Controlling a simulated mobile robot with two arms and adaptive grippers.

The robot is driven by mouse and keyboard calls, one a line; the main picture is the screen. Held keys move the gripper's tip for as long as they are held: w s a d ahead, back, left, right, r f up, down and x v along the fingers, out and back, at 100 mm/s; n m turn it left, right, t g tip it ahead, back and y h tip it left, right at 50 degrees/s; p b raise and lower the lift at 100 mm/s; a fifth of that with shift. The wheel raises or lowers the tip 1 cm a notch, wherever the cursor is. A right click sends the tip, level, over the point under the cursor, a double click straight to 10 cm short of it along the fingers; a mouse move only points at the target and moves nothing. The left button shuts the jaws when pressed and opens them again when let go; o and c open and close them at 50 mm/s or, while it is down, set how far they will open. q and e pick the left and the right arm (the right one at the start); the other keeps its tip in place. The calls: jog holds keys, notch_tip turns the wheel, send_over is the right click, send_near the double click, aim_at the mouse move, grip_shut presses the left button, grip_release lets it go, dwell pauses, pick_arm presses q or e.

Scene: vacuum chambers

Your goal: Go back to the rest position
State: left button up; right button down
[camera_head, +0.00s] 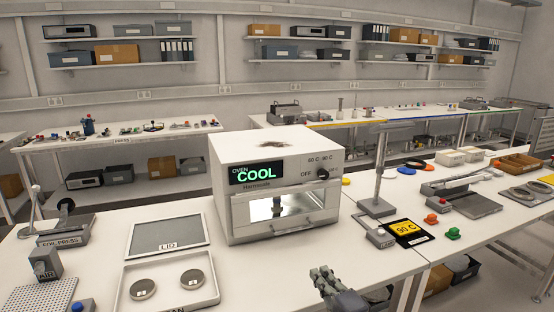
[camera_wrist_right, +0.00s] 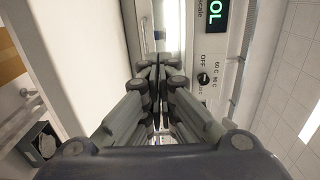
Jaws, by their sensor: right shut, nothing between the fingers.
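My right gripper (camera_head: 325,276) is in the head view at the bottom, in front of the bench's front edge and to the right of the white tray. It is shut and empty. In the right wrist view its fingers (camera_wrist_right: 158,75) meet in the middle, with the oven front beyond them. The white oven (camera_head: 270,185) stands on the bench with a green COOL display and a dial. The oven also shows turned on its side in the wrist view (camera_wrist_right: 205,35). My left gripper is not in view.
A tray (camera_head: 168,303) with two round metal pieces and a grey LID plate (camera_head: 168,236) lie left of the oven. Open floor shows at lower right.

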jog(key=s+f+n+g+h, duration=0.1)
jog(key=s+f+n+g, duration=0.4)
jog(key=s, duration=0.4)
jog(key=s+f+n+g, duration=0.2)
jog(key=s+f+n, duration=0.3)
jog(key=s+f, duration=0.35)
jog(key=s+d+f+n+g+h, duration=0.1)
jog(key=s+d+n+g+h, duration=0.15)
jog(key=s, duration=0.45)
jog(key=s+d+f+n+g+h, duration=0.15)
jog(key=s+d, duration=0.25)
jog(key=s, duration=0.4)
jog(key=s+d+f+n+g+h, duration=0.1)
jog(key=s+d+f+n+g, duration=0.15)
jog(key=s, duration=0.45)
notch_tip(320, 180, down, 25)
jog(key=s+g, duration=0.1)
jog(key=s+d+f+g, duration=0.1)
jog(key=s+d+f, duration=0.2)
jog(key=s+f, duration=1.3)
jog(key=shift+s+d, duration=0.15)
jog(key=shift+s, duration=0.6)
jog(key=shift+g, duration=0.25)
